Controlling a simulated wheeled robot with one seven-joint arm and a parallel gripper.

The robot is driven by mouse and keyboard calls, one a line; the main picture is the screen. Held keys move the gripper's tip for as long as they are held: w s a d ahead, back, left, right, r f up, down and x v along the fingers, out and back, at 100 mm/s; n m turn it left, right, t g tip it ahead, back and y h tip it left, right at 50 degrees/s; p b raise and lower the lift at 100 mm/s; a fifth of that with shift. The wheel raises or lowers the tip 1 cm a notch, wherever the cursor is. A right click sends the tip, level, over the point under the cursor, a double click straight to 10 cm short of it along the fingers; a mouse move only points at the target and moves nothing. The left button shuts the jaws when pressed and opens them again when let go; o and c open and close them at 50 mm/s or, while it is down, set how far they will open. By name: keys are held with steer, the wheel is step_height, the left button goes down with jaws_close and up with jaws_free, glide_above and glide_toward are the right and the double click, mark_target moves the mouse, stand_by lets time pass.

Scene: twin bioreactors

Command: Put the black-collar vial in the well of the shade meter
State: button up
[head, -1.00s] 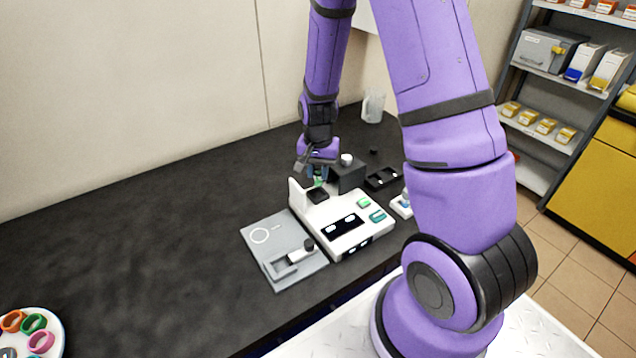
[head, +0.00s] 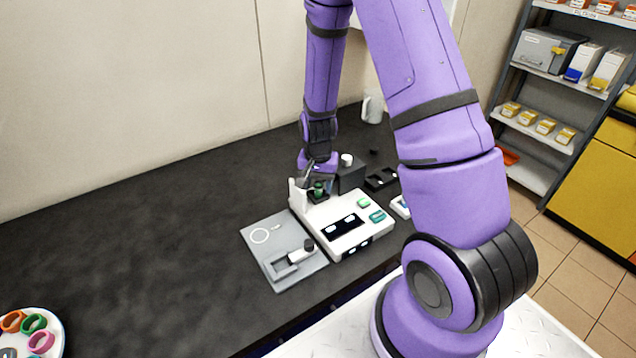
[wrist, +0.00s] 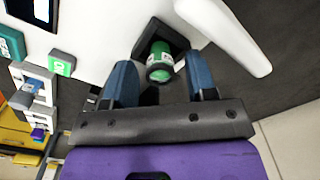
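The shade meter (head: 336,207) is a white device with dark displays and green buttons on the black bench. A green vial (wrist: 160,56) with a dark ring near its top and a pale label stands in the meter's dark square well (wrist: 178,40). The same vial shows small in the head view (head: 318,188). My gripper (wrist: 160,66) is open, its blue fingers spread on either side of the vial with gaps visible. In the head view my gripper (head: 312,173) is just above the well. The vial's lower part is hidden in the well.
A grey plate (head: 258,257) with a holder and a dark-capped piece (head: 308,245) lies left of the meter. A dark block (head: 351,177) with a white-topped item and a black tray (head: 382,178) stand behind. A mug (head: 373,107) is farther back.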

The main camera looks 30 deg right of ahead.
step_height(320, 180, up, 12)
step_height(320, 180, up, 16)
steer(key=n+t, duration=0.2)
steer(key=n, duration=0.2)
glide_above(318, 182)
steer(key=s+a, duration=0.4)
steer(key=s, duration=0.3)
steer(key=s+a+r+n+t, duration=0.1)
steer(key=s+r+n, duration=0.1)
steer(key=s+r, duration=0.3)
steer(key=s+a+r+n+t, duration=0.1)
steer(key=s+r+n+t, duration=0.1)
steer(key=s, duration=0.8)
step_height(318, 182, up, 3)
steer(key=shift+s+a+f+n, duration=0.1)
steer(key=shift+s+a+n, duration=0.1)
steer(key=shift+s+n, duration=0.25)
steer(key=shift+w, duration=0.15)
steer(key=shift+c, duration=0.5)
